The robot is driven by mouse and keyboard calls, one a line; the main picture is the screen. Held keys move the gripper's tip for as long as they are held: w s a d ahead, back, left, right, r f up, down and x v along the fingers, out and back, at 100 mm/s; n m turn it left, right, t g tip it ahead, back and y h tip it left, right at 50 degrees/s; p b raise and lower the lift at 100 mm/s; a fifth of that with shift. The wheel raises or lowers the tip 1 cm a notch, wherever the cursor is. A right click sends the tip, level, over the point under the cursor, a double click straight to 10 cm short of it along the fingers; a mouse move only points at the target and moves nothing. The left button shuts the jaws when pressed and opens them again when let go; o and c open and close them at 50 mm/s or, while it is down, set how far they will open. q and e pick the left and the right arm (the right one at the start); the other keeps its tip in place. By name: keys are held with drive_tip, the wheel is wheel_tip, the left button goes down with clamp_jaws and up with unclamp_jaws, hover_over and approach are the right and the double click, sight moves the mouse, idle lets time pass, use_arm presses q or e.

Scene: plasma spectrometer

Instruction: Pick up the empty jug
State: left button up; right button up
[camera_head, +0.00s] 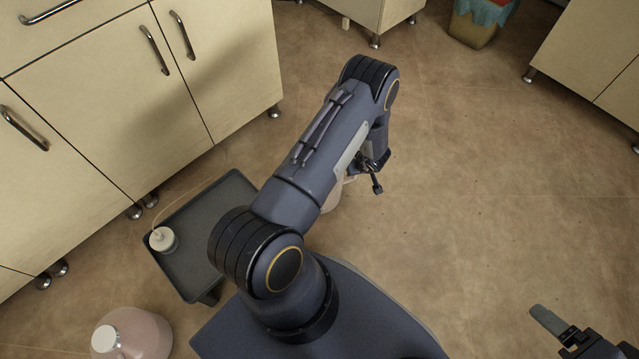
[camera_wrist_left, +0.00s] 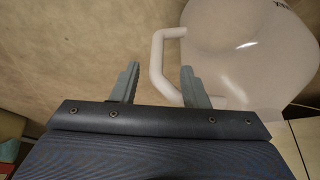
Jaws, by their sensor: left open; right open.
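A pale translucent jug (camera_head: 332,197) stands on the floor, mostly hidden behind my left arm in the head view. In the left wrist view the jug (camera_wrist_left: 250,50) fills the upper right, and its white handle (camera_wrist_left: 157,55) points toward my left gripper (camera_wrist_left: 158,80). The left gripper is open, and the handle lies just ahead of and across the gap between its fingers. The handle's lower end passes behind the right-hand finger. I cannot tell whether they touch. My right gripper (camera_head: 562,330) is open and empty above the floor at the lower right.
A second pinkish jug with a white cap (camera_head: 135,335) stands at the lower left. A grey tray (camera_head: 205,210) holds a small white-topped container (camera_head: 163,240) with a thin tube. Cabinets (camera_head: 100,100) line the left; a bin (camera_head: 478,25) stands far back. Floor on the right is clear.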

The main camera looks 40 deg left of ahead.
use_arm(q)
drive_tip(key=b+x, duration=0.2)
drive_tip(key=x, duration=0.2)
drive_tip(key=shift+w+d+f, duration=0.1)
drive_tip(key=shift+f, duration=0.2)
drive_tip(key=shift+c, duration=0.2)
clamp_jaws()
